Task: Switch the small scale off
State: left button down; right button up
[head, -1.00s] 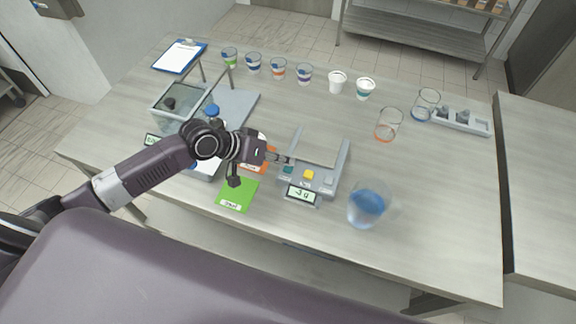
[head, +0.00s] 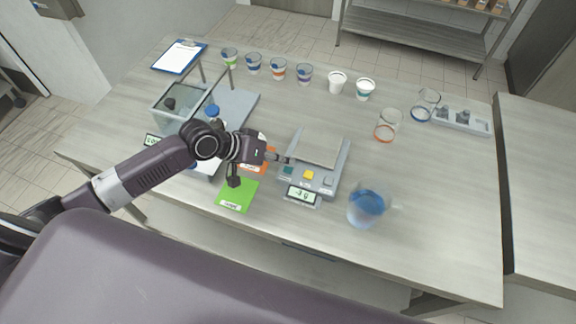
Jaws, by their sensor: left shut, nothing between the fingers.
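The small scale (head: 333,179) is grey with a square weighing plate (head: 319,148). It stands on the table in the middle of the head view. Its front panel carries a teal button (head: 289,170), a yellow button (head: 308,175) and a grey button (head: 328,181). Its display (head: 301,195) is lit and shows digits. My left gripper (head: 286,160) is shut and empty, with its fingertips at the scale's left edge, close above the teal button. I cannot tell whether they touch the scale. My right gripper is not in view.
A jug of blue liquid (head: 367,205) stands right of the scale. A green card (head: 237,195) and an orange card (head: 259,163) lie to its left. A glass-walled balance (head: 178,104) stands further left. Several cups, including a white cup (head: 337,82), line the back. The table's right front is clear.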

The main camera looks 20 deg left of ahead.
aim_at(286, 169)
pick_arm(q)
jog(key=shift+f, duration=0.65)
dwell(0.3)
jog(key=shift+r, duration=0.1)
jog(key=shift+r+p, duration=0.6)
jog(key=shift+p, duration=0.1)
jog(key=shift+r, duration=0.1)
notch_tip(286, 169, up, 6)
jog(key=p, duration=0.6)
jog(key=shift+d, duration=0.1)
